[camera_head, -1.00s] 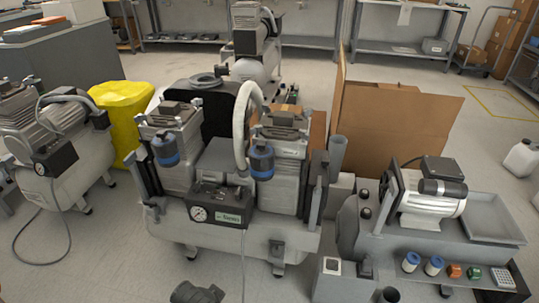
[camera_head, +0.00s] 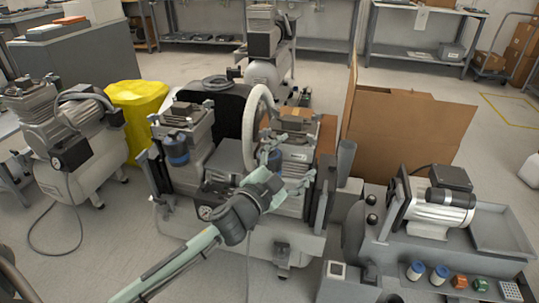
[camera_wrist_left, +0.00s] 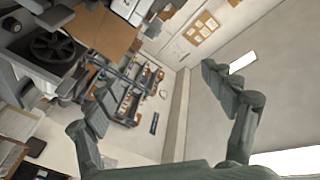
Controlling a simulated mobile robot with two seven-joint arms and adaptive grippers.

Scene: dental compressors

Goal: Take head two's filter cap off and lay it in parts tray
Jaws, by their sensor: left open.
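The twin-head compressor stands at the centre of the head view, with a left head (camera_head: 190,122) and a right head (camera_head: 298,155). A dark blue filter (camera_head: 176,150) hangs on the left head. The right head's blue filter is largely hidden behind my left gripper (camera_head: 270,162). That gripper is open, at the front of the right head; contact with the filter cannot be told. In the left wrist view its fingers (camera_wrist_left: 155,88) are wide apart with nothing held between them. A shallow grey tray (camera_head: 508,232) lies right of the motor; it looks empty. My right gripper is not seen.
A silver motor (camera_head: 436,208) sits on the right bench. A cardboard box (camera_head: 410,135) is behind. A white hose (camera_head: 262,112) arches close beside the right head.

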